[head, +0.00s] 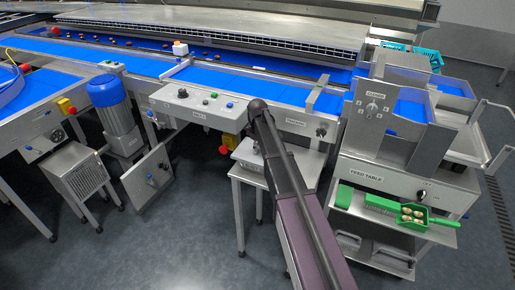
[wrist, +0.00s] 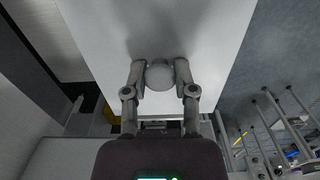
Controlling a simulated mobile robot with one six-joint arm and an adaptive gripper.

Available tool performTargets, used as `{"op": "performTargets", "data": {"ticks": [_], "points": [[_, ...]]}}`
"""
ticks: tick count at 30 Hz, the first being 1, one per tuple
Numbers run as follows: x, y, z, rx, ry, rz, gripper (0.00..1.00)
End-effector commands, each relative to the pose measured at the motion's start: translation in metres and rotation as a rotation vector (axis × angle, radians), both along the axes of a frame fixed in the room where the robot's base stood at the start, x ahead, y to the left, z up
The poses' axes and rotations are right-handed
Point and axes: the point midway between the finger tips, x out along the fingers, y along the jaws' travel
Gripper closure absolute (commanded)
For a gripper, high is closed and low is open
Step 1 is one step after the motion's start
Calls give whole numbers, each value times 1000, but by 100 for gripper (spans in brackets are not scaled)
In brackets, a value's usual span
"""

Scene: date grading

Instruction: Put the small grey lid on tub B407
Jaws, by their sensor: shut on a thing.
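In the wrist view my gripper (wrist: 160,66) is shut on a small round grey thing that looks like the small grey lid (wrist: 160,77). One finger presses on each side of it. It is over a plain pale tabletop (wrist: 150,25); I cannot tell whether it touches the top. In the head view my arm reaches over the small grey side table (head: 246,177), and the arm hides the gripper and the lid. I can make out no tub marked B407 in either view.
A blue-belted conveyor (head: 235,80) with a control box (head: 185,98) runs behind the side table. The feed table (head: 400,178) stands to the right, with a green scoop (head: 425,220) on its lower shelf. Grey floor is free in front.

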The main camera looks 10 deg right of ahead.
Motion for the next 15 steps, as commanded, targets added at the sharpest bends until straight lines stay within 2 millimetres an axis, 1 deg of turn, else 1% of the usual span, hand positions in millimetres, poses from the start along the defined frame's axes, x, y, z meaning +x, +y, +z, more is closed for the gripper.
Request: {"op": "performTargets", "data": {"ticks": [15], "points": [[0,0,-5,0,0,0,100]]}}
